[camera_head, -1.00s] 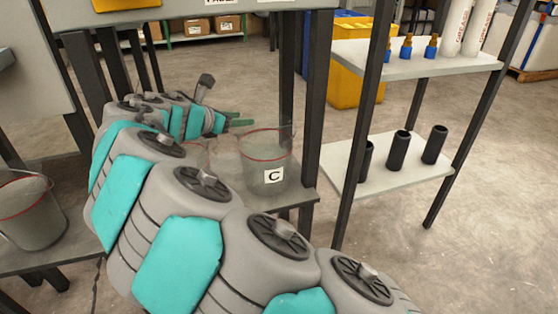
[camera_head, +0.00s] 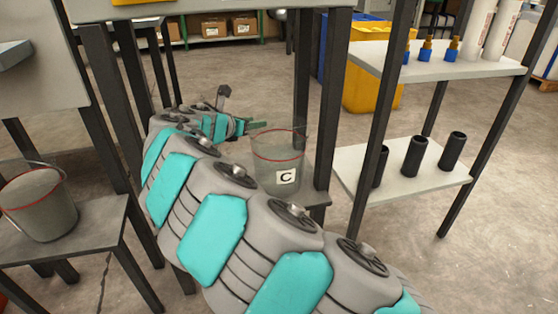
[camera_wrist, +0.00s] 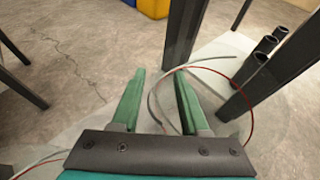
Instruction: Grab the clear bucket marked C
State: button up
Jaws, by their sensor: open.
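The clear bucket marked C (camera_head: 278,176) has a red rim band and a white label. It stands upright on a dark stand in the head view, just right of my arm. My gripper (camera_head: 256,125) is at its rim level, reaching over the rim's left side from behind my arm links. In the wrist view my gripper (camera_wrist: 159,76) has two green fingers apart. A red-and-grey rim curve of a clear bucket (camera_wrist: 249,112) runs by the right finger, and a thin grey curved line lies between the fingers. I cannot tell whether either finger touches it.
Another clear bucket (camera_head: 38,210) with a red rim stands on a low table (camera_head: 85,238) at left. A shelf rack at right holds black tubes (camera_head: 414,156) on its lower shelf (camera_head: 400,190).

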grip_shut()
dwell(1.4)
